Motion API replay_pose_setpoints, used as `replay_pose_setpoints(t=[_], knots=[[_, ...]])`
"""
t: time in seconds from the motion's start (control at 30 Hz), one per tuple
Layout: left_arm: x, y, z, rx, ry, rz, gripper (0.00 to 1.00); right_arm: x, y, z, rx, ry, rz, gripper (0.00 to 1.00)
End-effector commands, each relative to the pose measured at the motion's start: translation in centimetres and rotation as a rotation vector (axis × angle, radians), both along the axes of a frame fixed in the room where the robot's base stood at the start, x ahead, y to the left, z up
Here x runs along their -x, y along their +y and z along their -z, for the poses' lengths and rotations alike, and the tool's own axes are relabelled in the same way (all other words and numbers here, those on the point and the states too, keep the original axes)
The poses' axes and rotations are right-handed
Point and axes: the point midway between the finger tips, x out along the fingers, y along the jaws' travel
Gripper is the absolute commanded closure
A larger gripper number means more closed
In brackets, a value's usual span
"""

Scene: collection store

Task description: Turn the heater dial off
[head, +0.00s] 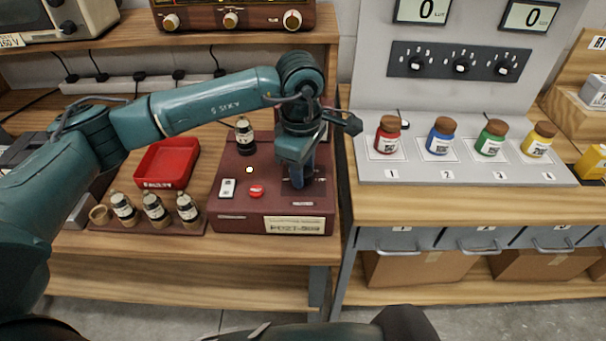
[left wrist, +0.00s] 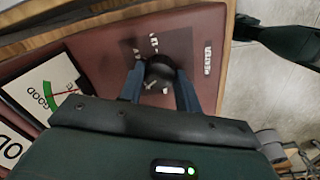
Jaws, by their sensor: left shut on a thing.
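The heater dial (left wrist: 160,70) is a dark round knob on the dark red tester box (head: 230,190). In the left wrist view it sits between the two blue fingers of my left gripper (left wrist: 159,84), which is shut on it. Small white marks ring the dial; its pointer setting cannot be read. In the head view my left gripper (head: 300,182) reaches down onto the right part of the box and hides the dial. A small plate (left wrist: 207,57) with lettering lies beside the dial. My right gripper is not in view.
The box carries a dark bottle (head: 244,135), a white switch (head: 228,188) and a red button (head: 256,190). A red tray (head: 167,163) and several bottles (head: 154,208) stand to the left. A grey panel (head: 470,172) with coloured jars stands to the right.

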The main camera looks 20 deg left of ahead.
Motion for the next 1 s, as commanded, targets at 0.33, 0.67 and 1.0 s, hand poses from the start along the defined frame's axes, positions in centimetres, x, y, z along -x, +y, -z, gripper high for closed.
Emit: replay_pose_setpoints(t=[0.33, 0.67, 1.0], knots=[[0.0, -0.1, 0.2, 0.001, -0.004, -0.328, 0.89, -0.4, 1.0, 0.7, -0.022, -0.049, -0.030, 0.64], [-0.1, -0.1, 0.1, 0.001, -0.004, -0.640, 0.89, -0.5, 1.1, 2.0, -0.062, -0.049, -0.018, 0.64], [-0.1, -0.2, 0.0, 0.001, -0.004, -0.893, 0.89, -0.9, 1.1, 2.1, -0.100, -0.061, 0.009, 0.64]])
